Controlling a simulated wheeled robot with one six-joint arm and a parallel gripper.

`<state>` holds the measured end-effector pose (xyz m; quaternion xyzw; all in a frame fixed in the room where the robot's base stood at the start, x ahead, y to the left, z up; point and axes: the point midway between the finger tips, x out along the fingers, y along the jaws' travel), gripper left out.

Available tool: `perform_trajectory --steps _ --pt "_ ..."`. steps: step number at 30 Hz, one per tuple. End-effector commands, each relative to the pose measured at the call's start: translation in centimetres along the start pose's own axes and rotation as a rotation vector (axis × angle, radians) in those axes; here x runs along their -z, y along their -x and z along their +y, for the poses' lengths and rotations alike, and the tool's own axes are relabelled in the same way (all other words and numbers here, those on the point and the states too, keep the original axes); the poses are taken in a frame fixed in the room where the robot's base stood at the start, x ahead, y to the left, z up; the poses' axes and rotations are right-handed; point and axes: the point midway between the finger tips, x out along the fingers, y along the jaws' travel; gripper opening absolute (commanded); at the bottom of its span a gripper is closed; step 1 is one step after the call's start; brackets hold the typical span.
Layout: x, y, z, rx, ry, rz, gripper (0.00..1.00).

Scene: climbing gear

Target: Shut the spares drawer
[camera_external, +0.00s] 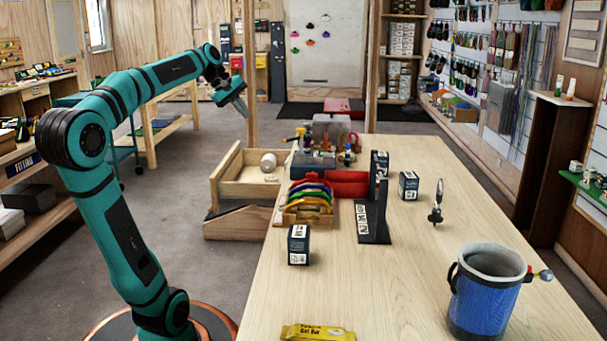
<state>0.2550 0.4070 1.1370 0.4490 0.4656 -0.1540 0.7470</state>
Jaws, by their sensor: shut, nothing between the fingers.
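The spares drawer (228,176) is a light wooden drawer that stands pulled out to the left of the long wooden table's far left side. A pale round item (268,162) and a smaller item lie inside it. My gripper (243,108) is shut and empty. It hangs in the air above the drawer's front end in the picture, apart from it. My teal arm reaches in from the lower left.
On the table (420,270) stand a rack of coloured carabiners (308,200), small dark boxes (299,245), a black bookend-like stand (372,215), a blue bucket (485,295) and a yellow bar (318,332). The floor left of the drawer is clear.

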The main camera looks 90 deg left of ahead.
Motion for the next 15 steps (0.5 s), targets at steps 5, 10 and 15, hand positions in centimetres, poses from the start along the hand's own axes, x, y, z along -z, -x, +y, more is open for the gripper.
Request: perform_trajectory --steps 5,10,15 --pt "4.5 1.9 -1.0 0.026 0.189 -0.038 0.00" --pt "8.4 4.0 -2.4 0.045 0.360 -0.080 0.00" --pt "12.1 6.5 -4.2 0.057 0.525 -0.127 0.00"
